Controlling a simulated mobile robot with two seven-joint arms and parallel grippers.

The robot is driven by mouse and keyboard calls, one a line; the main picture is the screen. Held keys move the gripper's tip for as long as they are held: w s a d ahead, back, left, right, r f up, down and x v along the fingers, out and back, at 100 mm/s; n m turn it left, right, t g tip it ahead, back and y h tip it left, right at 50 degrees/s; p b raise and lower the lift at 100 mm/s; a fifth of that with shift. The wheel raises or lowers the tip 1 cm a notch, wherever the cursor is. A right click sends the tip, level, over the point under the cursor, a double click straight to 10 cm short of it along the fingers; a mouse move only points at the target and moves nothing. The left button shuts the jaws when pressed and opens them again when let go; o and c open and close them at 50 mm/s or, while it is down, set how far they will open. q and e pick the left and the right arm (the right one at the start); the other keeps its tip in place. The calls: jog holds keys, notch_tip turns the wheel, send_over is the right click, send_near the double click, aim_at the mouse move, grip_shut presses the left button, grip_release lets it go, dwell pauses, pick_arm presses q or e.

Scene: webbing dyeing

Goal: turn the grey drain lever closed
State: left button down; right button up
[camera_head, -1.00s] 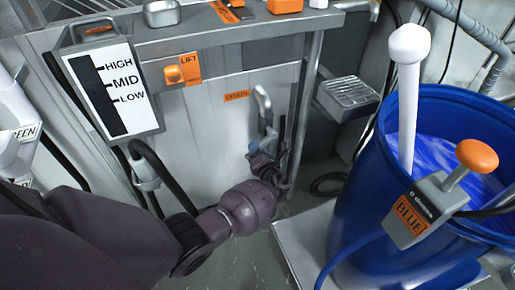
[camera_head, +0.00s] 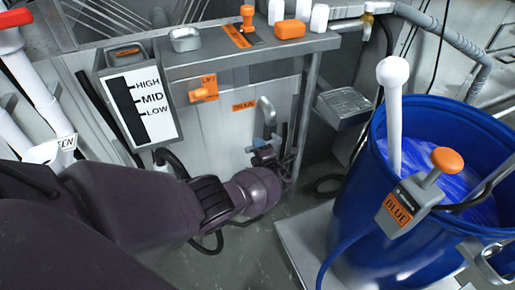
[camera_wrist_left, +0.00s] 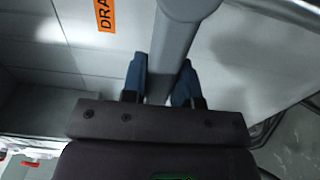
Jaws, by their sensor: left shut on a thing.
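The grey drain lever (camera_head: 267,112) is a curved handle on the pale panel, right of the orange drain label (camera_head: 244,106). It stands roughly upright. My left gripper (camera_head: 264,152) is at the lower part of the lever. In the left wrist view the lever (camera_wrist_left: 173,45) runs down between the two blue fingertips of my left gripper (camera_wrist_left: 161,84), which is shut on it. The lower end of the lever is hidden behind the gripper. My right gripper does not show.
A blue drum (camera_head: 352,205) with blue liquid stands at the right on a pale platform (camera_head: 302,238). A metal shelf (camera_head: 290,51) overhangs the panel. A level gauge (camera_head: 137,105) is at the left, and a small metal tray (camera_head: 345,104) is right of the lever.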

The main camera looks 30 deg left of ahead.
pick_arm(q)
jog(key=shift+r, duration=0.15)
dwell(0.3)
jog(key=c, duration=0.9)
grip_release()
jog(key=shift+s+d, duration=0.15)
jog(key=shift+d, duration=0.1)
jog(key=p+v, duration=0.2)
jog(key=v, duration=0.8)
jog(key=shift+s+p, duration=0.15)
jog(key=shift+p, duration=0.15)
